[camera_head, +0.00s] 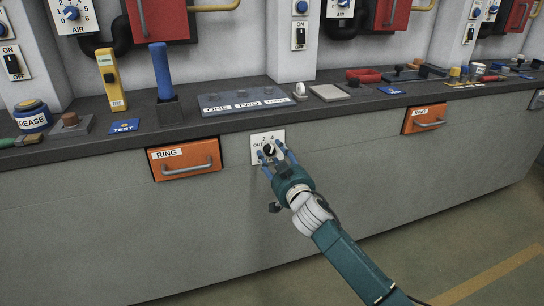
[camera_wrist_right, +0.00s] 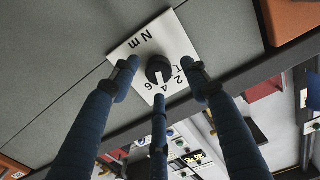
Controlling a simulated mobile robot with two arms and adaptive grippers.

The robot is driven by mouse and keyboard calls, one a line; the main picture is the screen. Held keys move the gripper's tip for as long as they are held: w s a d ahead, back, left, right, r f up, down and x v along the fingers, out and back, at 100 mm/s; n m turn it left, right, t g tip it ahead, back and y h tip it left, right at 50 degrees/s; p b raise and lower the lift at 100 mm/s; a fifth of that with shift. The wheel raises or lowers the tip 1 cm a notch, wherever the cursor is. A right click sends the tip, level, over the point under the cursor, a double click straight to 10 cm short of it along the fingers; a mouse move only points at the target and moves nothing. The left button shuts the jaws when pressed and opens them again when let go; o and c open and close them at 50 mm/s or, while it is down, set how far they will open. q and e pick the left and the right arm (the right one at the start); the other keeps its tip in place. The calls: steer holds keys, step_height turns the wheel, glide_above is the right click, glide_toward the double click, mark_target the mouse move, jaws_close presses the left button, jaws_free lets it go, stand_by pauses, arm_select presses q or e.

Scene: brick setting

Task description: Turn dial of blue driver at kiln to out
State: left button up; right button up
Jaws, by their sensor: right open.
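A white dial plate (camera_head: 257,152) marked OUT, 2 and 4 is on the grey bench front, with a black knob (camera_head: 269,150). In the right wrist view the plate (camera_wrist_right: 137,45) also shows 6 and Nm. There the knob (camera_wrist_right: 158,69) has a white mark pointing towards the numbers, near 4 and 6; the exact setting is unclear. My right gripper (camera_head: 272,154) is open in front of the dial. Its blue fingers (camera_wrist_right: 163,75) are spread around the knob, with no clear grip. The blue driver (camera_head: 161,72) stands upright in a dark holder on the bench top. My left gripper is not in view.
An orange RING drawer (camera_head: 185,159) is left of the dial; another (camera_head: 424,118) is farther right. On the bench top (camera_head: 350,104) above are a ONE/TWO button panel (camera_head: 240,101), a yellow tool (camera_head: 110,80) and a blue TEST plate (camera_head: 125,126). The floor in front is clear.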

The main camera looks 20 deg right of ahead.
steer(key=shift+w, duration=0.7)
steer(key=c, duration=1.2)
steer(key=shift+o, duration=0.2)
